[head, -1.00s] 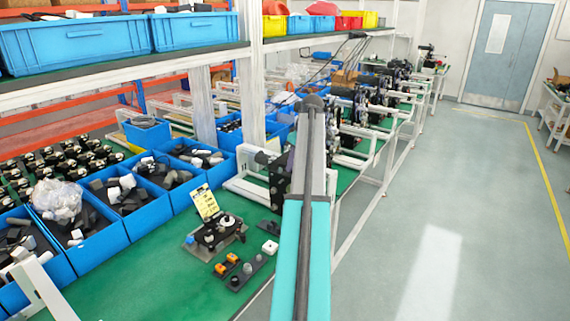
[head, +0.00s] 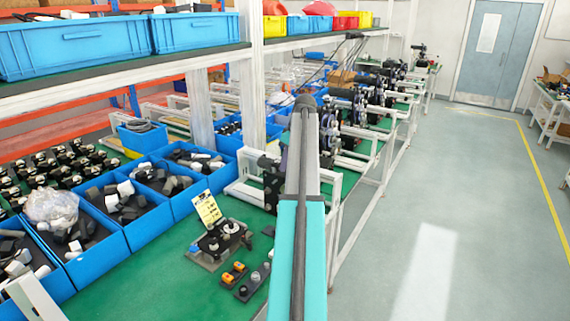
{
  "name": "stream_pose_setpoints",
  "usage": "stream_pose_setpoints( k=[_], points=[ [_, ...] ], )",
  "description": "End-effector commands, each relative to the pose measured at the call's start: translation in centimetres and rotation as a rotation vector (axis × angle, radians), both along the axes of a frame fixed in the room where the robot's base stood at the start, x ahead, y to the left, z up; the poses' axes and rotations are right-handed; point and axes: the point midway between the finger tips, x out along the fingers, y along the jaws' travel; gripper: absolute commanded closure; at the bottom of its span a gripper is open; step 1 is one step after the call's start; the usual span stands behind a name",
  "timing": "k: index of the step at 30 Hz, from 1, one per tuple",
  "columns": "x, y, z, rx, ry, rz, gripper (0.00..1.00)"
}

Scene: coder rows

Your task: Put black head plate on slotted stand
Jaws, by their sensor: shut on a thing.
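My gripper is not visible; my own teal and grey arm runs up the middle of the head view and hides what lies behind it. I cannot make out the black head plate. A dark grey holder (head: 252,284) with a round grey knob lies on the green bench top, left of my arm. I cannot tell whether it is the slotted stand. Next to it is a dark piece with two orange parts (head: 233,273). Behind them stands a black fixture (head: 222,241) on a grey base with an upright yellow card (head: 207,208).
Blue bins (head: 140,228) of black and white parts line the bench's left side. White frames with dark machines (head: 375,95) continue along the bench beyond my arm. A white post (head: 251,80) supports the overhead shelf. The grey floor (head: 430,220) at right is clear.

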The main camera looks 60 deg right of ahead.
Motion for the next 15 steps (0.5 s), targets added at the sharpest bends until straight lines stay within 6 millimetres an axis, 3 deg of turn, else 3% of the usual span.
stream_pose_setpoints(
  k=[8,15],
  points=[
    [0.5,0.4,-0.3,-0.001,-0.002,0.007,1.0],
    [0.6,0.5,-1.8,-0.001,-0.002,0.008,1.0]
  ],
)
